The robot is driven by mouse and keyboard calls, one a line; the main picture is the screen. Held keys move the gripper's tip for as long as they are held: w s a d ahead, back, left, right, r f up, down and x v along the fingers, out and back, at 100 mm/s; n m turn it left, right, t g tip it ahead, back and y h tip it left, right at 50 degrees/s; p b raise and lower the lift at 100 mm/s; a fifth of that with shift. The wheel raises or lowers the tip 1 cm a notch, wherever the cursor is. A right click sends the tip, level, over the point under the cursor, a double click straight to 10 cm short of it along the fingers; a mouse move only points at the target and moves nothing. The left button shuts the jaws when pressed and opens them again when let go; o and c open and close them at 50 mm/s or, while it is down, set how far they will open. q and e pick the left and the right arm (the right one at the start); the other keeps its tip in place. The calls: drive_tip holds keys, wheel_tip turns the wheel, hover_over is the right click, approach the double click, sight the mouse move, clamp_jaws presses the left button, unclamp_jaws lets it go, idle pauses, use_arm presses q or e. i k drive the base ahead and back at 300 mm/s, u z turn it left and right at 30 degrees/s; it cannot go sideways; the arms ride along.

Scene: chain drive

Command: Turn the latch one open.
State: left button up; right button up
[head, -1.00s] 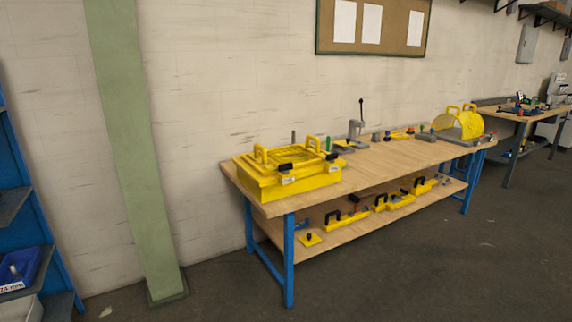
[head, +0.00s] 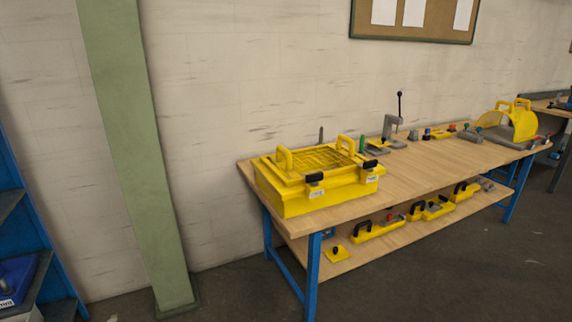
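A yellow box (head: 300,201) with a grated top and two yellow handles stands on the near left end of the wooden workbench (head: 428,173). Two black latches sit on its front edge: a left one (head: 314,177) and a right one (head: 370,163). Each has a small white label beside or below it, too small to read, so I cannot tell which is latch one. Neither of my grippers is in view.
A grey lever press (head: 392,130) and a yellow domed guard (head: 513,122) stand farther along the bench. Its lower shelf (head: 385,238) holds several yellow parts. A green post (head: 135,150) and blue shelving (head: 22,230) are at left. The floor before the bench is open.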

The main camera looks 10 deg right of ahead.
sight(313, 179)
drive_tip(key=z, duration=0.1)
drive_tip(key=i, duration=1.15)
drive_tip(key=z, duration=0.35)
